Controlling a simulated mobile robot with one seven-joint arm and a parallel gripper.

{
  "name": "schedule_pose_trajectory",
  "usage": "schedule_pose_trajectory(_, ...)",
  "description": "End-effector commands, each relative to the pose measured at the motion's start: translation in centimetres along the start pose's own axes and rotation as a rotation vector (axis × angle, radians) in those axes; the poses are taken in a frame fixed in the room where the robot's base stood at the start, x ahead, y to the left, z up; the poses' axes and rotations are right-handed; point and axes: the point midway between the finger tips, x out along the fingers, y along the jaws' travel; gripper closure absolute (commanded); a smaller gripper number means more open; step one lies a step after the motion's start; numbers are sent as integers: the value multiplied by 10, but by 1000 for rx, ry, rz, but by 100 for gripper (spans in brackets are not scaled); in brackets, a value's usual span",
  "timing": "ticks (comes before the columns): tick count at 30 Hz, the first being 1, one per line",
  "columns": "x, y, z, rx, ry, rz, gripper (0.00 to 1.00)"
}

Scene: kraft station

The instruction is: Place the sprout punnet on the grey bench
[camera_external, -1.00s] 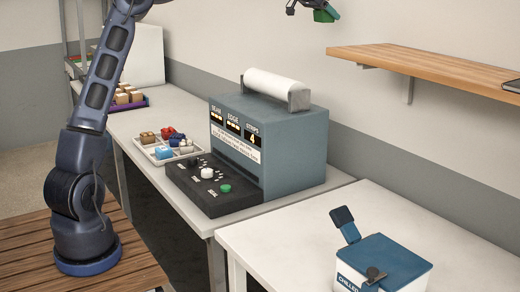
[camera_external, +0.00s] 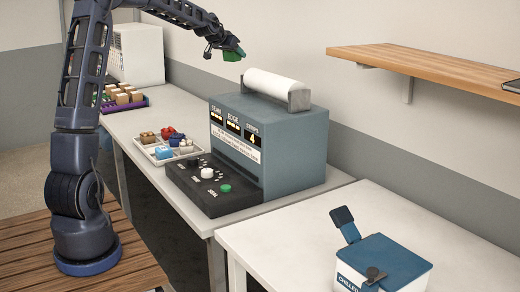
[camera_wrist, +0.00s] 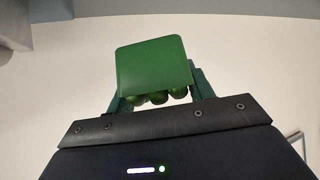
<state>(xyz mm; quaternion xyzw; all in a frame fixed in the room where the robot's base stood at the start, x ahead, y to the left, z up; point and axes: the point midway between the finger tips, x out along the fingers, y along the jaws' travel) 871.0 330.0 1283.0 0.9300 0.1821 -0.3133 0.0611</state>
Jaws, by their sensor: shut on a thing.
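The sprout punnet (camera_wrist: 153,62) is a green tray with round green sprouts along its near edge in the wrist view. My gripper (camera_wrist: 158,90) is shut on it, a finger on either side. In the external view the punnet (camera_external: 232,56) is a small green patch under my gripper (camera_external: 228,47), high above the left bench and left of the white roll on the machine. Two pale benches show: a left one (camera_external: 134,124) under the machine and a right one (camera_external: 270,236). I cannot tell by colour which is the grey bench.
A blue-grey machine (camera_external: 290,150) with a white roll on top stands on the left bench. A chilled box (camera_external: 400,262) stands on the right bench; a wooden shelf (camera_external: 440,66) is above. Bare bench surrounds the box.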

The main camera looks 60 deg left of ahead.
Motion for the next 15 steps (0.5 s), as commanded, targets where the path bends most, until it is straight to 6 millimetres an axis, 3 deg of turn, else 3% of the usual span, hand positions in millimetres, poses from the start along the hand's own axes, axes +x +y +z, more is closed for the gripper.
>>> schedule_pose_trajectory(1,-1,-23,15,-20,-3,-25,74)
schedule_pose_trajectory(9,-14,-126,88,-113,-3,-146,74)
schedule_pose_trajectory(15,-27,-172,129,-159,-2,-209,74)
